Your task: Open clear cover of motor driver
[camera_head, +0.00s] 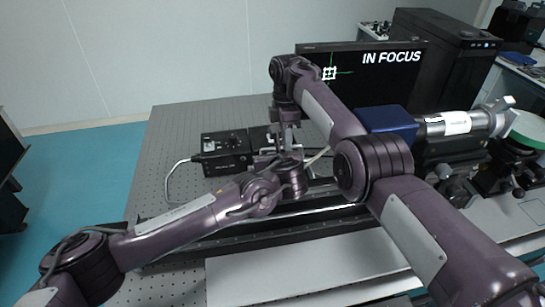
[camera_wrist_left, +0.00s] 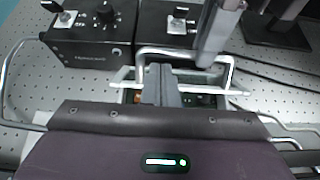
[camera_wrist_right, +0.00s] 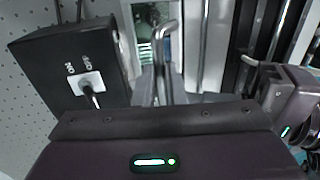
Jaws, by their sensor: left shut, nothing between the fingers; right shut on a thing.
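The motor driver shows as a green circuit board (camera_wrist_right: 145,48) beside the black switch box in the right wrist view. Its clear cover is hard to make out; a bent metal handle (camera_wrist_left: 183,56) stands over the board in the left wrist view. My right gripper (camera_head: 287,143) points down and is shut on the metal handle, also visible in the right wrist view (camera_wrist_right: 166,38). My left gripper (camera_wrist_left: 161,72) is shut and empty, low in front of the handle; I cannot tell whether it touches. My arms hide most of the driver in the head view.
A black box (camera_head: 224,151) with a knob and switch stands left of the grippers. A second black box (camera_wrist_left: 167,27) stands beside it. A blue block (camera_head: 388,119) and a silver tube (camera_head: 458,123) are at the right, before a black monitor (camera_head: 375,75). The perforated table (camera_head: 178,125) is clear at far left.

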